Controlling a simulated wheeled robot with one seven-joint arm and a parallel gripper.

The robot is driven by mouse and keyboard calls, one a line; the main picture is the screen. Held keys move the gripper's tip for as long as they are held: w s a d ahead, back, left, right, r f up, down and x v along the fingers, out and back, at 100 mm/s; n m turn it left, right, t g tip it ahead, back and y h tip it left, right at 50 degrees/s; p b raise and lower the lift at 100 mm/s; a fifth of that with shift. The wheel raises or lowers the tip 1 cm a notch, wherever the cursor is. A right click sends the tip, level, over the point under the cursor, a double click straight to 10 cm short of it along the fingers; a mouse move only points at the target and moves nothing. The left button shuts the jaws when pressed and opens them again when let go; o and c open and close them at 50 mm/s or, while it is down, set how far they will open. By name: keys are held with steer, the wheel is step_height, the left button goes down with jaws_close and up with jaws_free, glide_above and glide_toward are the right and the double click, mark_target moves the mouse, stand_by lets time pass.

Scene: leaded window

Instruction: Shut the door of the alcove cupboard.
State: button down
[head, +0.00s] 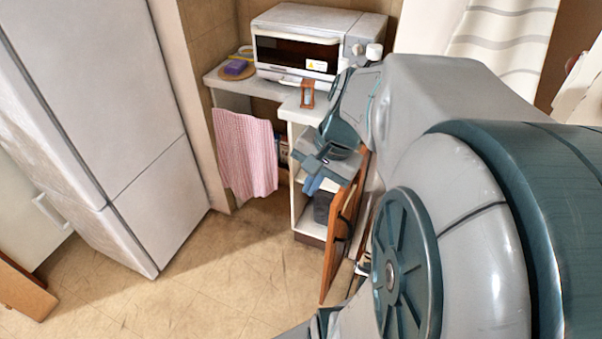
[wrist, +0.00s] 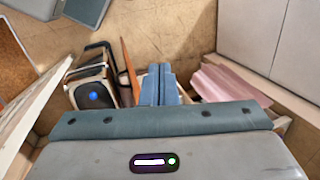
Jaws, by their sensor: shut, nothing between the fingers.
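The alcove cupboard (head: 307,222) stands under the counter with its inside showing, a dark item on a shelf. Its wooden door (head: 340,240) stands open, swung out toward me, with a dark handle on it. In the wrist view the door (wrist: 128,68) shows as a thin orange-brown edge just left of the fingers. My gripper (head: 316,186) is shut and empty, in front of the cupboard opening and left of the door's upper part. Its blue fingers (wrist: 161,78) also show in the wrist view. I cannot tell whether they touch the door. My arm hides part of the door.
A pink striped towel (head: 245,155) hangs left of the cupboard. A tall fridge (head: 100,100) stands left. The floor between is clear.

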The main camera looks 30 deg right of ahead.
steer(key=s+d+f+m+t+y+b, duration=0.1)
steer(key=d+f+m+t+b, duration=0.2)
steer(key=d+f+m+b, duration=0.85)
steer(key=s+d+f+m+t+y+b, duration=0.15)
steer(key=d+f+m+b, duration=0.6)
steer(key=d+f, duration=0.75)
steer(key=b, duration=0.3)
glide_toward(338, 231)
steer(key=shift+n+t, duration=0.25)
steer(key=shift+n, duration=0.05)
steer(key=x, duration=0.5)
steer(key=shift+s+f, duration=0.25)
steer(key=shift+f, duration=0.1)
steer(key=shift+w+a, duration=0.15)
steer(key=shift+w, duration=0.1)
steer(key=shift+w, duration=0.1)
